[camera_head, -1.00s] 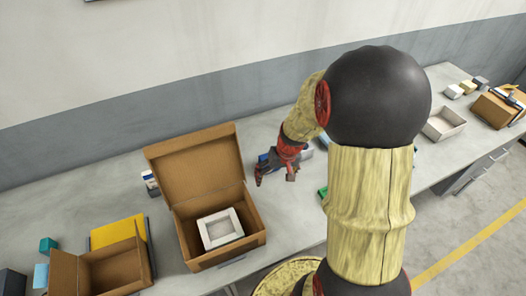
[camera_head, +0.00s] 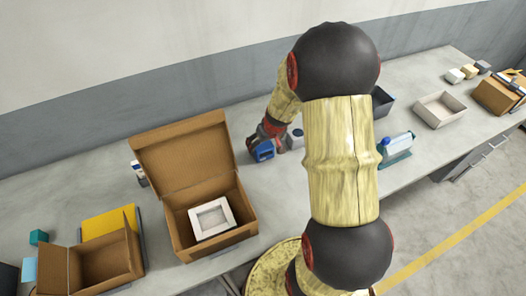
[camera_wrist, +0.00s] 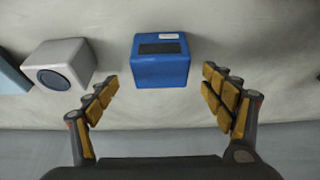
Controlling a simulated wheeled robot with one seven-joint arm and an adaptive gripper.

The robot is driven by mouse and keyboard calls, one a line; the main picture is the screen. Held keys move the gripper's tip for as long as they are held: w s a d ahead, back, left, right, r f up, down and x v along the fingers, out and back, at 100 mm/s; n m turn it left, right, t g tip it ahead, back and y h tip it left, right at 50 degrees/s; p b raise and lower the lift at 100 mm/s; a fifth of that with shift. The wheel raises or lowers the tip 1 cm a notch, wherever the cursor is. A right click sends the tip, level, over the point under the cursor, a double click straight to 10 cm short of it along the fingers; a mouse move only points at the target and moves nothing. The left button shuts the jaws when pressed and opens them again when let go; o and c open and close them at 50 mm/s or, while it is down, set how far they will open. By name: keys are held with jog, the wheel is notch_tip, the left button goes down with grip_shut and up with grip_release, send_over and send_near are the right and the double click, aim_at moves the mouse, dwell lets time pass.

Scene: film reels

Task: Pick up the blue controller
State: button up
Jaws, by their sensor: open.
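The blue controller (camera_wrist: 160,70) is a small blue box with a dark panel and a pale label. In the wrist view it stands on the table, ahead of and between the spread fingers of my gripper (camera_wrist: 163,100). The fingers do not appear to touch it. My gripper is open and empty. In the head view the blue controller (camera_head: 264,151) shows right by my gripper (camera_head: 268,138), at the right of the open cardboard box. Part of the gripper is hidden behind my wrist there.
A grey box with a dark round face (camera_wrist: 60,65) stands close left of the controller in the wrist view. An open cardboard box (camera_head: 247,217) holds a white frame-like tray (camera_head: 195,218). A blue-capped bottle (camera_head: 398,148) and a pale tray (camera_head: 421,107) are farther right.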

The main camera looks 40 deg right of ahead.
aim_at(263, 145)
jog(key=x, duration=0.3)
jog(key=shift+w+f+b, duration=0.15)
jog(key=shift+f+b, duration=0.15)
jog(key=shift+b, duration=0.1)
jog(key=shift+r, duration=0.1)
jog(key=c, duration=0.3)
jog(key=c, duration=1.3)
